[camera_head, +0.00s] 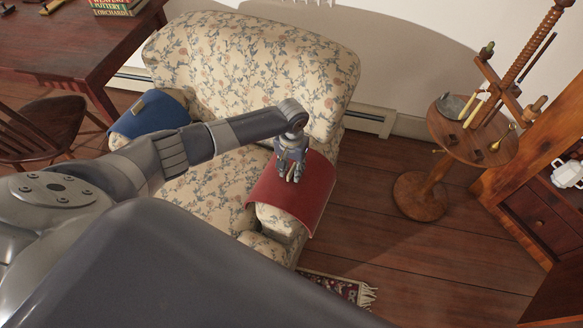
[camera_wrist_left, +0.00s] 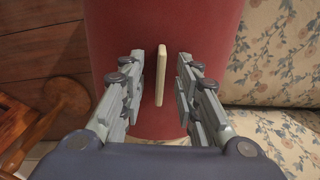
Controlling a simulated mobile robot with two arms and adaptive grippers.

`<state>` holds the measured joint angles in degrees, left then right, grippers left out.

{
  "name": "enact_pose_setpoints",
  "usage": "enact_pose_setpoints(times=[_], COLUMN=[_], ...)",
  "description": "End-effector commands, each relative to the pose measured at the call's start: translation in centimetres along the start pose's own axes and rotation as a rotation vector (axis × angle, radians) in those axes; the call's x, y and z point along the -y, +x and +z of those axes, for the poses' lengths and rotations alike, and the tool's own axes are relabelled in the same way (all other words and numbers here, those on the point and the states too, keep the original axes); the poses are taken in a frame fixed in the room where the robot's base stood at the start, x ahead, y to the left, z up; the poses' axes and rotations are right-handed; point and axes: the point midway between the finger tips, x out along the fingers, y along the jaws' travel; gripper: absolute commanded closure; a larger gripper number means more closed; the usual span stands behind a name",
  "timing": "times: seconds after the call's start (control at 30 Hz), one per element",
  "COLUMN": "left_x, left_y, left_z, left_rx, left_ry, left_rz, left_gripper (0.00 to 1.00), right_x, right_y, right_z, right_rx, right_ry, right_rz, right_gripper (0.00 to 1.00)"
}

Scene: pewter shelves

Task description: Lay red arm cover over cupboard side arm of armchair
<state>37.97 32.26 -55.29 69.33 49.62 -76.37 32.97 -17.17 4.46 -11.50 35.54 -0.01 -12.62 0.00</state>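The red arm cover (camera_head: 312,190) lies draped over the right arm of the flowered armchair (camera_head: 262,62), the arm on the cupboard's side. Its sides hang down over the arm, and the arm's front end shows below it. My left gripper (camera_head: 291,176) points down at the cover. In the left wrist view a pale upright tab (camera_wrist_left: 161,75) on the red cover (camera_wrist_left: 205,30) stands between the fingers, with gaps on both sides. The gripper is open around it. A blue cover (camera_head: 150,114) lies over the armchair's left arm. My right gripper is not in view.
A round wooden stand (camera_head: 470,135) with candles and a screw post is right of the armchair. The wooden cupboard (camera_head: 535,215) is at the far right. A desk (camera_head: 75,50) and wooden chair (camera_head: 40,130) are left. Bare floor lies between armchair and stand.

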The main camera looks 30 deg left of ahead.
Motion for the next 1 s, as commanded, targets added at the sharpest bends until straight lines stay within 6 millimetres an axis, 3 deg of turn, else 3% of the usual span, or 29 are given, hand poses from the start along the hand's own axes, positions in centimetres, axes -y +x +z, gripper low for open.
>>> enact_pose_setpoints(times=[0.17,0.27,0.7,1.0], left_x=[0.0,0.0,0.0,0.0], left_y=[-0.5,-1.7,-10.3,-12.0], left_z=[0.0,-0.1,-0.1,0.0], left_rx=[0.0,-0.002,-0.003,0.001], left_ry=[0.0,0.001,0.001,-0.001], left_rz=[0.0,0.002,0.001,-0.001], left_gripper=[0.7,0.7,0.7,0.7], right_x=[-0.5,-0.4,-0.2,-0.2], right_y=[0.0,0.0,0.0,0.0], right_z=[0.2,0.2,0.1,0.1], right_rx=[0.003,0.002,0.001,0.001], right_ry=[-0.001,-0.001,0.0,0.0], right_rz=[0.006,0.004,0.002,0.002], right_gripper=[0.6,0.6,0.6,0.6])
